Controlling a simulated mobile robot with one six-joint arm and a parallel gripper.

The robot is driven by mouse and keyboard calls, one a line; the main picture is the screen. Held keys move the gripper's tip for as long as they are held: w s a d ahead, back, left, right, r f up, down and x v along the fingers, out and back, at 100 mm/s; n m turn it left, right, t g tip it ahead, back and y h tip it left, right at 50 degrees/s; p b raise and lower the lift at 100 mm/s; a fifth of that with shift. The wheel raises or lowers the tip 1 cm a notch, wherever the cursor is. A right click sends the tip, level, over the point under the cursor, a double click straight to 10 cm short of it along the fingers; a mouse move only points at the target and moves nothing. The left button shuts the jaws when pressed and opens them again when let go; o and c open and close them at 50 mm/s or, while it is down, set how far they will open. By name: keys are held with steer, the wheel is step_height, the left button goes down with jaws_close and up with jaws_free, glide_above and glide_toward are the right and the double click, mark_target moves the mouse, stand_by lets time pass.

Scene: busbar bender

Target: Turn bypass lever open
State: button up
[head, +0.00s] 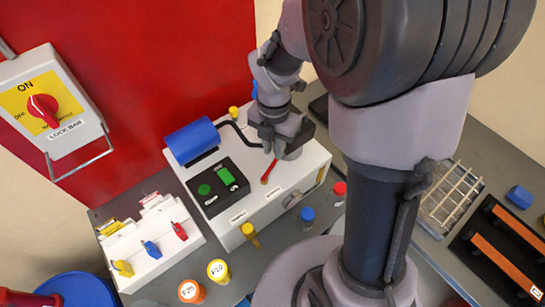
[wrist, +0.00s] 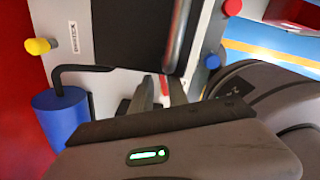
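A small red lever (head: 270,172) stands tilted on top of the white machine box (head: 290,180), near a printed label that is too small to read surely. My gripper (head: 273,147) points down over the box, with its fingers at the lever's upper end. In the wrist view, a bit of red lever (wrist: 165,88) shows close to the fingers of my gripper (wrist: 158,92). The wrist housing hides much of the fingers, so I cannot tell whether they grip the lever or only stand beside it.
A blue cylinder (head: 192,140) and a black panel (head: 218,188) with green parts sit left of the lever. Yellow (head: 249,231), blue (head: 307,215) and red (head: 339,189) knobs stand around the box. A wire rack (head: 452,198) lies right.

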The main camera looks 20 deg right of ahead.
mark_target(273, 162)
step_height(273, 162, down, 5)
steer(key=shift+r+b, duration=0.2)
steer(key=shift+b, duration=0.4)
jaws_close()
stand_by(1.0)
